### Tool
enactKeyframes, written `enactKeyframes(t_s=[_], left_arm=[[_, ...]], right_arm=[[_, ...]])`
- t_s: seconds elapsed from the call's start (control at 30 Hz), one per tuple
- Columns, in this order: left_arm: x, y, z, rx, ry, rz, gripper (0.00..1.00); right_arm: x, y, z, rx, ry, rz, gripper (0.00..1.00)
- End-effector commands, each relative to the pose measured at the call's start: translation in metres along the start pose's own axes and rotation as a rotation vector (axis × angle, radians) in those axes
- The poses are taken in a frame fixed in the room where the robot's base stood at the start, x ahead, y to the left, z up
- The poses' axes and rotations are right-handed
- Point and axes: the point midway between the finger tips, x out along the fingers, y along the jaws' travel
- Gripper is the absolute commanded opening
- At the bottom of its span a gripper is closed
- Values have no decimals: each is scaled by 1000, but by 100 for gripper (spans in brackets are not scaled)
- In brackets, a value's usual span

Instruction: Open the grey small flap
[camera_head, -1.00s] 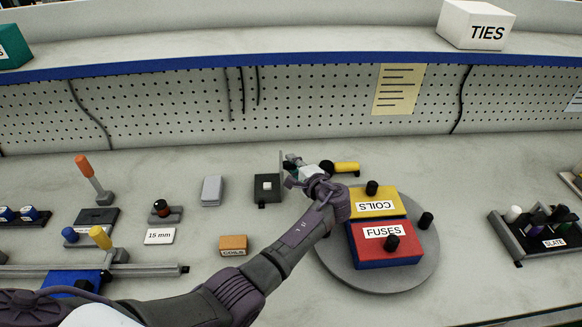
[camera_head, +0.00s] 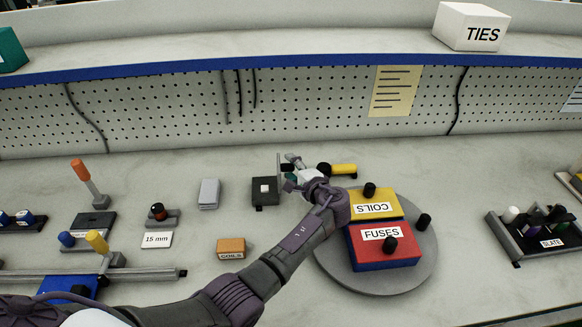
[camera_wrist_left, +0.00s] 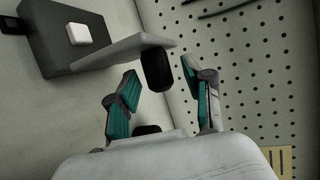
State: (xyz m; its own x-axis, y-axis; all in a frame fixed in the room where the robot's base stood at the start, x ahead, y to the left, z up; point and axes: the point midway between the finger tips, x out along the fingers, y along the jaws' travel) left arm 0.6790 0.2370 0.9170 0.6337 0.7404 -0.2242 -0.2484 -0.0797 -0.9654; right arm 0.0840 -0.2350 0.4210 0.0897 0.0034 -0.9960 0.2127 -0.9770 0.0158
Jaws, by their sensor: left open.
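The grey small flap (camera_head: 279,163) stands up as a thin plate at the right side of a black box (camera_head: 266,198) with a white button on top. In the left wrist view the flap (camera_wrist_left: 120,50) juts out from the box (camera_wrist_left: 45,45), leaving the white button uncovered. A dark knob (camera_wrist_left: 157,69) sits at the flap's outer edge, between my fingers in the picture. My left gripper (camera_head: 291,172) is open just right of the flap; its teal-padded fingers (camera_wrist_left: 160,100) are apart, and I cannot tell whether they touch it. My right gripper is not in view.
A round grey turntable (camera_head: 400,281) with a yellow COILS box (camera_head: 377,199) and a red FUSES box (camera_head: 385,252) is beside my left forearm. A yellow-handled tool (camera_head: 343,169) lies behind the gripper. A grey block (camera_head: 209,193) stands left of the black box.

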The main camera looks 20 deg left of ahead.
Motion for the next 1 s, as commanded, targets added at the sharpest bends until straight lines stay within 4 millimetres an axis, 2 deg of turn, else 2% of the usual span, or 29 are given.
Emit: enactKeyframes(t_s=[0.2, 0.4, 1.0], left_arm=[[-38, 1, -1, -1, 3, 1, 51], [-63, 0, -1, -1, 3, 0, 51], [-68, -3, 0, 0, 1, -1, 51]], right_arm=[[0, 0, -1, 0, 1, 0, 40], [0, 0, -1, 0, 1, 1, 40], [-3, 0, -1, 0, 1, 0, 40]])
